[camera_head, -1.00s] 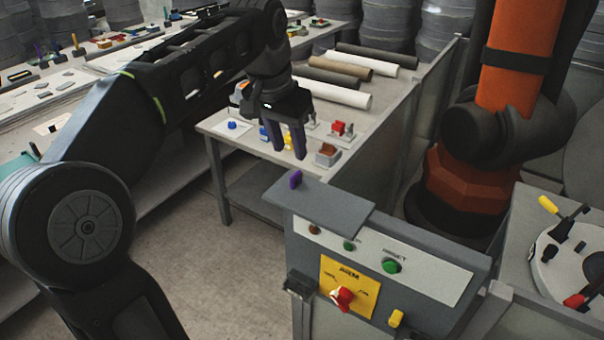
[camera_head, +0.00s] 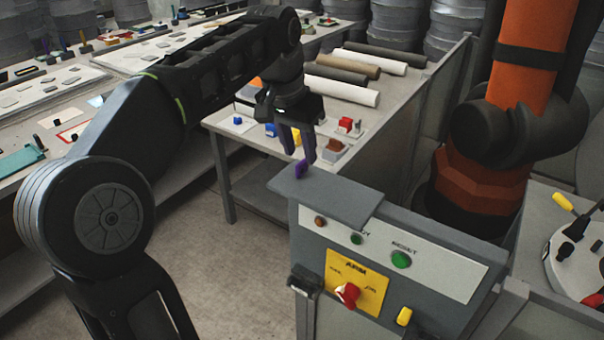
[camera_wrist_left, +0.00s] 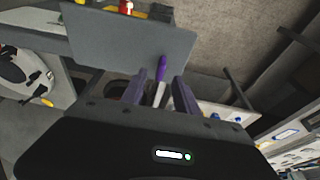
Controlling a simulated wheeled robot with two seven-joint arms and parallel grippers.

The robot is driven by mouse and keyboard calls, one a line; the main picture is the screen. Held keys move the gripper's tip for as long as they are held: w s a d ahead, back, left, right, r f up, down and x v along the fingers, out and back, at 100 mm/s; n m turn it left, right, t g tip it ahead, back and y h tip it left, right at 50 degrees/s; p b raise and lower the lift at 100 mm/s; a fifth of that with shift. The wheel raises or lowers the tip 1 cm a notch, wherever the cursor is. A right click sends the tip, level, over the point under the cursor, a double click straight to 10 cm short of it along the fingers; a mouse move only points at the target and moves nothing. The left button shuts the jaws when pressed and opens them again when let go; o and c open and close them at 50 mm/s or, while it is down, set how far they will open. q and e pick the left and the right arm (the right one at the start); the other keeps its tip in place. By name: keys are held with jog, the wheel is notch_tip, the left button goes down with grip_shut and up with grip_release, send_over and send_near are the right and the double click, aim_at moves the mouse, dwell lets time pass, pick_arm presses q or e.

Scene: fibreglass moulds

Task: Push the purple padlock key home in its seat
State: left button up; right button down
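The purple padlock key (camera_head: 301,170) stands up at the left end of a flat grey shelf (camera_head: 335,200) on top of the control box. In the left wrist view the purple key (camera_wrist_left: 161,68) shows just beyond and between the two fingertips of my left gripper (camera_wrist_left: 157,82), over the edge of the shelf (camera_wrist_left: 110,42). The key's seat and how deep the key sits cannot be made out. My right gripper is not in view.
The control box front has a green button (camera_head: 401,259), a red knob (camera_head: 347,294) on a yellow plate and a yellow switch (camera_head: 404,316). Behind stands a table (camera_head: 240,138) with rolls and small coloured parts. An orange robot arm (camera_head: 530,55) stands at right.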

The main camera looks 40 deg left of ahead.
aim_at(301, 167)
pick_arm(q)
jog(key=shift+p+x, duration=0.3)
jog(key=shift+x, duration=1)
grip_shut()
